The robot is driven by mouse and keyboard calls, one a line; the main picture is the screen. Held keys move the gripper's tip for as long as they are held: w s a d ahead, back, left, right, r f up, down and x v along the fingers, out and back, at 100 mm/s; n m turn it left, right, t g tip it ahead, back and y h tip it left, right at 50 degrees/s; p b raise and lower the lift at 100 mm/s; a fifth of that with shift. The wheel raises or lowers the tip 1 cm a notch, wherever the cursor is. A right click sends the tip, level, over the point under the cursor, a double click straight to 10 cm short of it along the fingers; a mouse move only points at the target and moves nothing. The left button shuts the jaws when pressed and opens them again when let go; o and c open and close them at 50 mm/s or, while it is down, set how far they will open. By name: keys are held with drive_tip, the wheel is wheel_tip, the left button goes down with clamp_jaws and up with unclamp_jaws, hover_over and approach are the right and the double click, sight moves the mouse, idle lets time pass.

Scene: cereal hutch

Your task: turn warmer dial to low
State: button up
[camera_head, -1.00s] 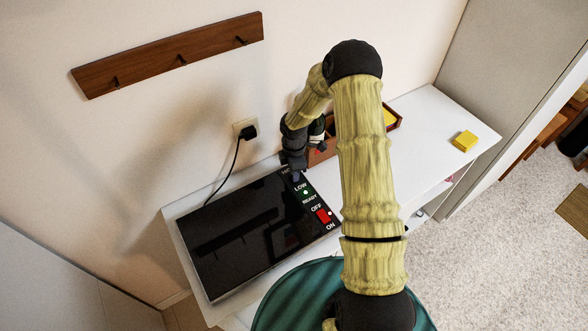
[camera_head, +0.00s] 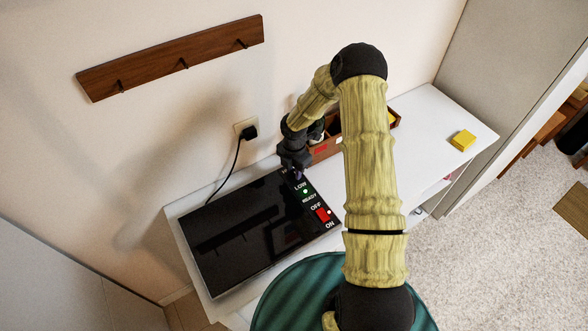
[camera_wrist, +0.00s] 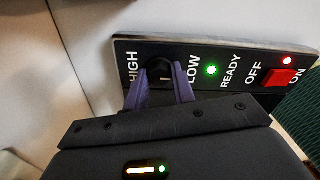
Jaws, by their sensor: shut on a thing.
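The warmer (camera_head: 255,235) is a flat black glass plate on the white counter, with a control strip along its right side. The strip reads HIGH, LOW, READY, OFF and ON. The black dial (camera_wrist: 160,72) sits between HIGH and LOW in the wrist view, partly hidden by my fingers. My gripper (camera_wrist: 160,90) is shut on the dial, with a purple finger on each side of it. In the head view my gripper (camera_head: 295,172) is at the strip's far end and hides the dial. A green light (camera_wrist: 211,70) glows beside READY.
A red switch (camera_wrist: 279,78) between OFF and ON has a lit red light. A wooden box (camera_head: 326,149) stands behind my arm. A yellow block (camera_head: 463,140) lies on the clear right counter. A black plug (camera_head: 249,132) sits in the wall outlet, its cord running down to the counter.

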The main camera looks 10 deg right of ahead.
sight(294, 172)
drive_tip(key=shift+r, duration=0.1)
drive_tip(key=o, duration=1)
wheel_tip(294, 172, up, 17)
drive_tip(key=shift+r+b, duration=0.15)
drive_tip(key=shift+b, duration=1.05)
drive_tip(key=s+r+m+t, duration=0.1)
drive_tip(key=s+r+m, duration=0.1)
drive_tip(key=s+m, duration=0.5)
drive_tip(key=s+r+m, duration=0.2)
drive_tip(key=s+m, duration=0.5)
drive_tip(key=m, duration=0.2)
drive_tip(key=s+r+m+t, duration=0.1)
drive_tip(key=s+r+m, duration=0.1)
drive_tip(key=s+m, duration=0.5)
drive_tip(key=shift+r+m+t, duration=0.1)
drive_tip(key=shift+m+t, duration=0.2)
drive_tip(key=shift+m, duration=0.6)
